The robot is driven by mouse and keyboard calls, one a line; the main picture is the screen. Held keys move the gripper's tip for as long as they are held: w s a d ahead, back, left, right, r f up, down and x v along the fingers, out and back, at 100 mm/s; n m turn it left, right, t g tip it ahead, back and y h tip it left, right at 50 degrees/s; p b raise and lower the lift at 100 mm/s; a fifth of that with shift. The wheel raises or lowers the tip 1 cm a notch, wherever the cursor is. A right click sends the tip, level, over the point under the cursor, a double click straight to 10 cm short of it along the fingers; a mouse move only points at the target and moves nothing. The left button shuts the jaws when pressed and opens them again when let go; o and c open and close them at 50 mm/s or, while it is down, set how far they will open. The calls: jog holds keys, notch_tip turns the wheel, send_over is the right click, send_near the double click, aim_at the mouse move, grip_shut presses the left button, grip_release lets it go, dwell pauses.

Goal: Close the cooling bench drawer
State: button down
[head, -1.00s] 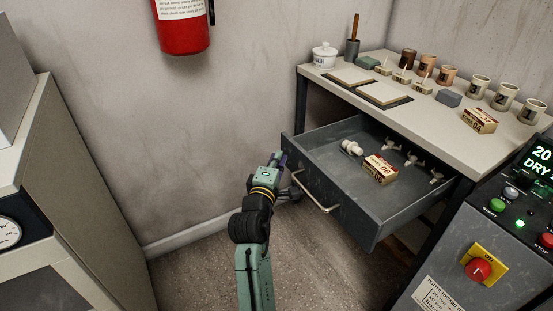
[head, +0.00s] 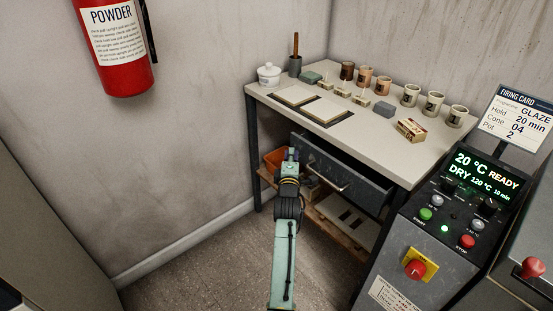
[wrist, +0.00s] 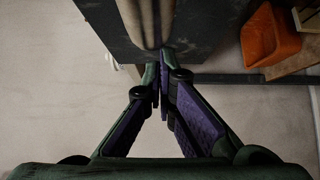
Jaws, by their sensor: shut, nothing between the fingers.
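The cooling bench drawer (head: 345,182) is dark grey with a pale bar handle, under the bench top (head: 365,132). Its front stands near the bench, with a dark gap along its top edge; it looks slightly open. Its inside is hidden from the head view. My gripper (head: 291,155) is at the left end of the drawer front. In the wrist view, my gripper's fingertips (wrist: 161,82) are together and empty, close to a dark panel (wrist: 105,20) that looks like the drawer front. I cannot tell whether they touch it.
Cups, tiles, a lidded pot (head: 269,76) and a small box (head: 410,130) stand on the bench. An orange bin (head: 272,160) sits on the lower shelf; it also shows in the wrist view (wrist: 272,38). A control panel (head: 440,225) stands at right. The floor at left is clear.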

aim_at(302, 153)
jog(key=w+d, duration=0.1)
jog(key=d, duration=0.1)
jog(key=w+d+b, duration=0.1)
jog(key=w+d, duration=0.1)
jog(key=shift+f, duration=0.1)
jog(key=shift+w+d+b, duration=0.2)
jog(key=shift+d+b, duration=0.1)
jog(key=shift+d+r, duration=0.1)
jog(key=shift+r, duration=0.15)
jog(key=shift+f, duration=0.1)
